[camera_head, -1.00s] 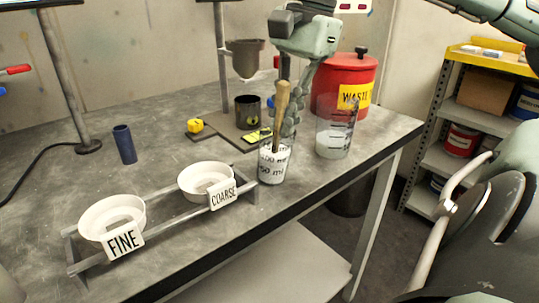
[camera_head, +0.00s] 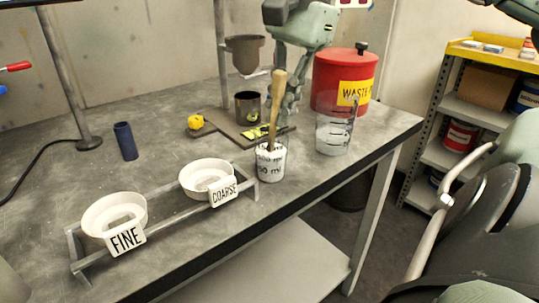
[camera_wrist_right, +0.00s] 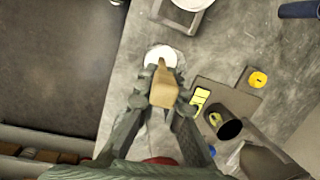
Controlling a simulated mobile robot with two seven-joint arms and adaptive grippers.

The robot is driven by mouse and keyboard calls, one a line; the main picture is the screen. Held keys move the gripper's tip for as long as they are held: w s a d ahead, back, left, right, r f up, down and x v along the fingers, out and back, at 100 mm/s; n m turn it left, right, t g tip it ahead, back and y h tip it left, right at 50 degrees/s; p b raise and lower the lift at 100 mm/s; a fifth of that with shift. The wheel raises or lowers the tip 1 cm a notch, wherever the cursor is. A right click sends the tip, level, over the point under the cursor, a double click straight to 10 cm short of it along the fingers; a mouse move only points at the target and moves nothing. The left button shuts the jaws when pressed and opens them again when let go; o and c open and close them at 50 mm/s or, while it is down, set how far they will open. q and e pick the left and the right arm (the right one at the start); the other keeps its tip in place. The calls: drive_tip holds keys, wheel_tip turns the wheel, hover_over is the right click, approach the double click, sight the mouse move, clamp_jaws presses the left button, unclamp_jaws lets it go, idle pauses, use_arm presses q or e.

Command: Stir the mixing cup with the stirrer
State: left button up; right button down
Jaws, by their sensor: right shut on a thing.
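The mixing cup (camera_head: 270,168) is a small clear cup with black markings, standing on the grey bench near its front edge; it looks whitish inside. The stirrer (camera_head: 278,90) has a light wooden handle and a darker lower part that goes down into the cup, nearly upright. My right gripper (camera_head: 283,108) is shut on the stirrer's handle above the cup. In the right wrist view the handle (camera_wrist_right: 164,86) sits between the fingers (camera_wrist_right: 160,103), over the cup's pale round opening (camera_wrist_right: 160,54). The stirrer's tip is hidden in the cup. My left gripper is out of view.
A larger clear graduated beaker (camera_head: 334,136) stands close right of the cup, before a red waste bin (camera_head: 330,80). A dark cup (camera_head: 248,105) stands on a plate behind.

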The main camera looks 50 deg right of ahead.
wheel_tip(320, 180, up, 9)
drive_tip(key=shift+f, duration=0.15)
idle(0.7)
idle(0.6)
wheel_tip(320, 180, up, 4)
idle(0.4)
idle(0.4)
